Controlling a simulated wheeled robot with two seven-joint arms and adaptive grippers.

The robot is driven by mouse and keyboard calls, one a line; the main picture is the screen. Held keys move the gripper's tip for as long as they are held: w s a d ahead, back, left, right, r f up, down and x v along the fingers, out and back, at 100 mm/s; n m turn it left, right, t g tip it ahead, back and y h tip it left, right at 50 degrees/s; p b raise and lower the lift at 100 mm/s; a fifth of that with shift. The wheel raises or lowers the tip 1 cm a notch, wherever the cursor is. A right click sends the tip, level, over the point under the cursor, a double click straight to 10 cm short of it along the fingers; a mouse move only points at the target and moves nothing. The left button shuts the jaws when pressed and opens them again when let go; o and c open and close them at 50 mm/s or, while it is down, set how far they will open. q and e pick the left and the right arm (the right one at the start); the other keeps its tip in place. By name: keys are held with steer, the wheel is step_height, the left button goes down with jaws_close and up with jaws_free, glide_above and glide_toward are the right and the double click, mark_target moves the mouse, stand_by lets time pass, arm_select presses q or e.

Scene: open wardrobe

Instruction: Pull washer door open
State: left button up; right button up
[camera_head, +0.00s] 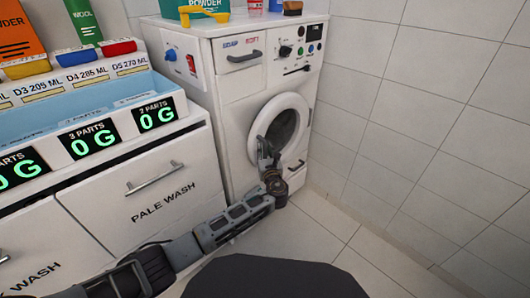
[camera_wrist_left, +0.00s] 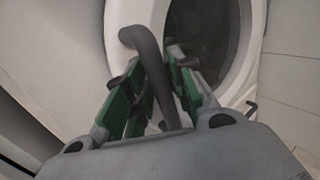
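The white washer (camera_head: 235,100) stands against the tiled wall in the head view. Its round front door (camera_head: 262,118), with a white ring and dark glass, looks closed. My left gripper (camera_head: 268,155) is at the left side of the door. In the left wrist view the grey curved door handle (camera_wrist_left: 147,50) passes between the green-padded fingers of my left gripper (camera_wrist_left: 158,65). The fingers are drawn in close on both sides of the handle and look shut on it. The door ring (camera_wrist_left: 243,70) lies just beyond. My right gripper is not in view.
A dispenser cabinet (camera_head: 130,185) with a "PALE WASH" drawer stands left of the washer, beside my left arm. A yellow scoop (camera_head: 205,14) and other items sit on the washer top. The tiled floor (camera_head: 320,225) in front and to the right is clear.

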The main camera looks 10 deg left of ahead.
arm_select(q)
steer(key=shift+c, duration=0.3)
jaws_close()
steer(key=shift+s+d, duration=0.1)
